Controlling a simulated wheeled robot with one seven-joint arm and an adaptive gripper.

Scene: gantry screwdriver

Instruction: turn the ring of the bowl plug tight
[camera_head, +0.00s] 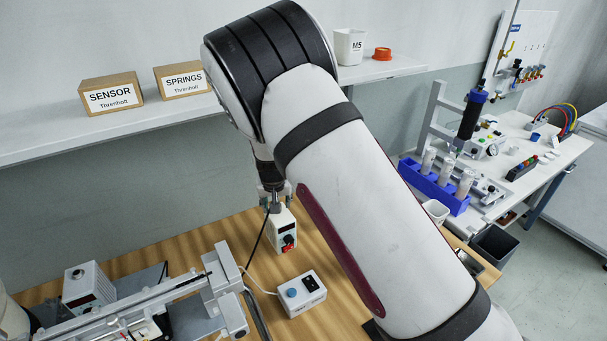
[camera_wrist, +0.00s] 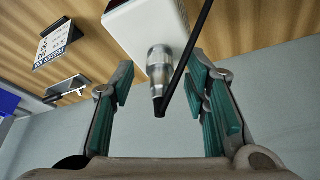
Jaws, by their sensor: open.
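The bowl plug (camera_wrist: 159,66), a silvery metal cylinder with a ring, sits on the end face of a white box. A black cable (camera_wrist: 186,55) bends away from its tip. In the head view the white controller box (camera_head: 283,238) stands on the wooden bench with a dial and red switch; the plug (camera_head: 275,208) is on its top, small and partly hidden. My gripper (camera_wrist: 161,84) is open, its teal-padded fingers on either side of the plug, with visible gaps. In the head view my gripper (camera_head: 275,189) is above the box, partly covered by my arm.
A small white box with a blue button (camera_head: 302,294) stands in front. A linear feeder rail (camera_head: 180,290) lies to the left. The shelf (camera_head: 40,143) behind carries cartons. A side table (camera_head: 545,160) with a blue rack (camera_head: 435,186) stands at right. A printed card (camera_wrist: 57,43) shows in the wrist view.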

